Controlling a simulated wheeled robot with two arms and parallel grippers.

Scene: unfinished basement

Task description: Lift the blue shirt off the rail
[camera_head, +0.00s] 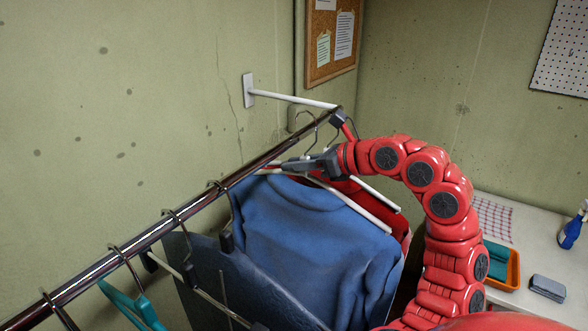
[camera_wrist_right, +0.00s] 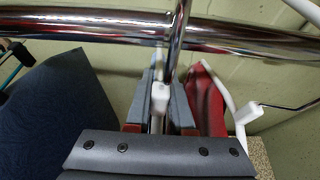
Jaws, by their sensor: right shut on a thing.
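The blue shirt (camera_head: 300,230) hangs on a white hanger (camera_head: 350,204) below the metal rail (camera_head: 120,257) in the head view. My right gripper (camera_head: 292,165) reaches in from the right at the top of this hanger, just under the rail. In the right wrist view, the fingers of my right gripper (camera_wrist_right: 160,100) are shut on the hanger's neck (camera_wrist_right: 160,92). The metal hook above them still runs up to the rail (camera_wrist_right: 90,25). The shirt is not clearly seen in the wrist view. My left gripper is out of view.
A dark blue garment (camera_head: 205,285) hangs to the left, with a teal hanger (camera_head: 130,305) beyond it. A red garment (camera_wrist_right: 205,105) hangs close on the right. A white table at right holds an orange tray (camera_head: 513,270), a spray bottle (camera_head: 572,228) and a checked cloth (camera_head: 492,217).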

